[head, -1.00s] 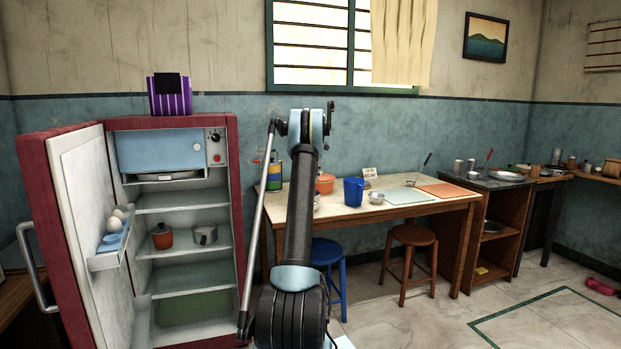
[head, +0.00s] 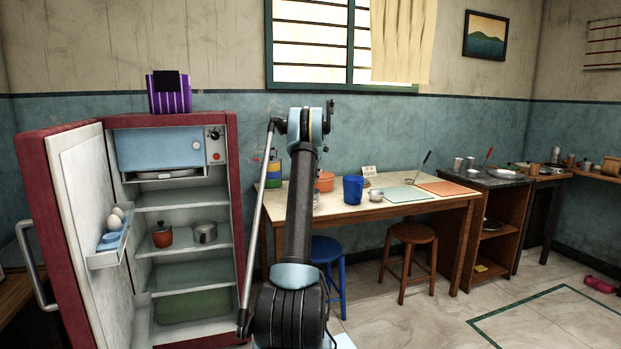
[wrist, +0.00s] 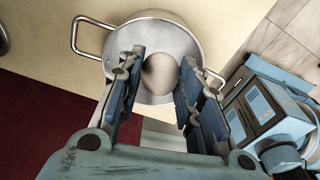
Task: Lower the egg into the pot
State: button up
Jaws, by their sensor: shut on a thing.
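In the wrist view, my gripper (wrist: 155,88) is shut on a pale brown egg (wrist: 159,74), held between the two blue-padded fingers. Below it is a round steel pot (wrist: 192,42) with a loop handle (wrist: 84,36) on the left and another handle at the lower right. The egg appears over the pot's opening, within the rim as seen from the wrist. How far it is above the pot's bottom, I cannot tell. In the head view my arm hides the gripper and the held egg.
A wooden table (head: 400,208) stands against the wall with a blue jug (head: 353,189) and a green board (head: 403,194). An open fridge (head: 187,274) is on the left, with eggs (head: 118,212) in its door shelf. Stools (head: 408,233) stand at the table's front.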

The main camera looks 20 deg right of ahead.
jog(key=shift+f, duration=2.35)
jog(key=shift+f, duration=0.65)
jog(key=o, duration=0.8)
jog(key=shift+c, duration=0.2)
